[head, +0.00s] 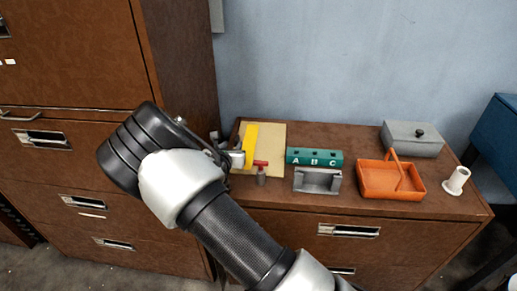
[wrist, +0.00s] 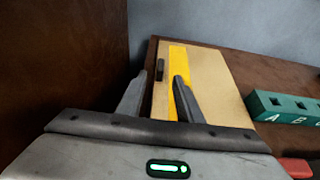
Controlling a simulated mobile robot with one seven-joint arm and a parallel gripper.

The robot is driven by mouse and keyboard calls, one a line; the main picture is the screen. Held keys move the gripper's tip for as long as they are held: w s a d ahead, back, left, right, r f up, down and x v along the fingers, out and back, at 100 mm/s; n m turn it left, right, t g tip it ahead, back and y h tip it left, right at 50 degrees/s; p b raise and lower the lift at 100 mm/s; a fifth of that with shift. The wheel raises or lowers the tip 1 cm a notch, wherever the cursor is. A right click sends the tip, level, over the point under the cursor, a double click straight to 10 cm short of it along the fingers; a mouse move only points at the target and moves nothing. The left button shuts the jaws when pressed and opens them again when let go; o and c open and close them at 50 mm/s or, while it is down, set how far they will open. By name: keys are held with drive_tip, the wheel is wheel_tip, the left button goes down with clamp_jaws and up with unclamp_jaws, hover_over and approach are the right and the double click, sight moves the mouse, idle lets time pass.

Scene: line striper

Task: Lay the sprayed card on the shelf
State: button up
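A flat tan card (head: 270,165) lies on the brown cabinet top, with a yellow strip (head: 251,137) along it. In the wrist view the tan card (wrist: 210,82) and yellow strip (wrist: 178,58) lie beyond the fingers, and a small black piece (wrist: 160,69) is at the card's left side. My gripper (head: 236,158) is at the card's left front in the head view. In the wrist view my gripper (wrist: 158,88) has its fingers apart, with nothing seen held between them. A small grey open-fronted stand (head: 317,181), possibly the shelf, is right of the card.
A red-topped grey tool (head: 261,174) is by the card's front. A green A-B-C block (head: 314,157), orange basket (head: 391,180), grey lidded box (head: 412,139) and white spool (head: 456,180) stand to the right. A tall brown cabinet (head: 178,62) bounds the left.

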sight(236, 142)
drive_tip(key=shift+x, duration=0.75)
drive_tip(key=b+x, duration=0.1)
drive_tip(key=x, duration=0.3)
drive_tip(key=shift+f+b, duration=0.4)
drive_tip(key=shift+w+d+f, duration=0.1)
drive_tip(key=shift+w, duration=0.35)
clamp_jaws()
